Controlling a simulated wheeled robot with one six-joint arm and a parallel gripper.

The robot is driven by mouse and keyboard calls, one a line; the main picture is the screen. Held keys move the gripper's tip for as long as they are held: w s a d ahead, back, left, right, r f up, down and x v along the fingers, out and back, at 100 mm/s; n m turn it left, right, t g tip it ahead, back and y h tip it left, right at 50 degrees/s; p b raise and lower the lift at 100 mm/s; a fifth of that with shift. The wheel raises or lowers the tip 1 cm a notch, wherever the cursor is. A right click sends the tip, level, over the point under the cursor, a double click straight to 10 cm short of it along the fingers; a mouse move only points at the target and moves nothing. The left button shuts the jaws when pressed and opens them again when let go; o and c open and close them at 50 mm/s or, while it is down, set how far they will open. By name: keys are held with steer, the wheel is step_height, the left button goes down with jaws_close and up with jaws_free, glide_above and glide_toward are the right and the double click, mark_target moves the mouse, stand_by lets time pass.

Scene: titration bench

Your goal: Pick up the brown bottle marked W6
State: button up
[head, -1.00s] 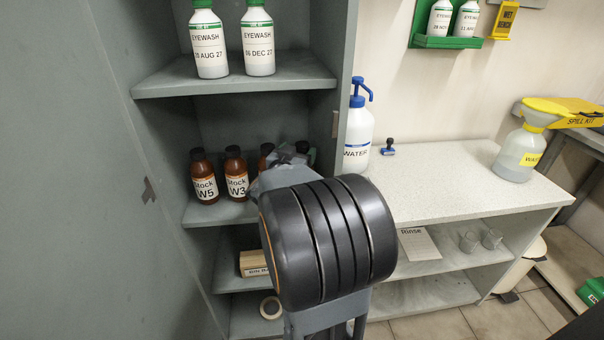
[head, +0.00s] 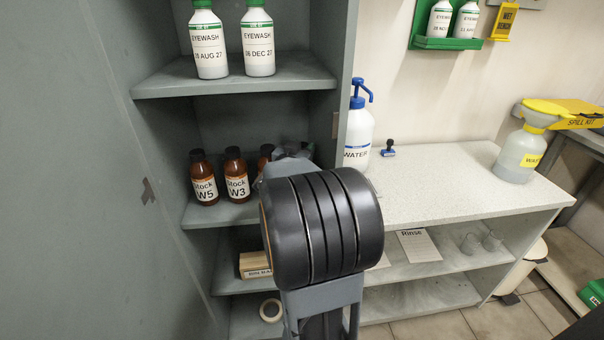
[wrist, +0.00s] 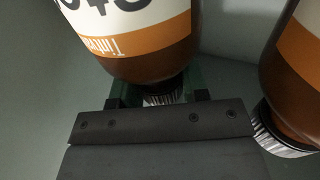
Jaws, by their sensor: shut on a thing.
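In the wrist view a brown bottle (wrist: 150,62) with a white and orange label appears upside down. Its ribbed cap end lies between the fingers of my gripper (wrist: 158,98), which is shut on it around the cap or neck. Only part of the label shows, so I cannot read a W number. A second brown bottle (wrist: 292,85) stands close at the right, apart from the fingers. In the head view, my gripper (head: 292,155) is at the cabinet's middle shelf, mostly hidden behind my arm. No W6 mark is readable.
Brown bottles W5 (head: 204,178) and W3 (head: 236,174) stand on the middle shelf (head: 205,216), with another brown bottle (head: 265,158) partly hidden beside them. Eyewash bottles (head: 208,42) stand above. The cabinet's right wall (head: 345,70) is close to my gripper. A white water bottle (head: 358,138) stands beyond it.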

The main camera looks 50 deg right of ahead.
jaws_close()
stand_by(0.3)
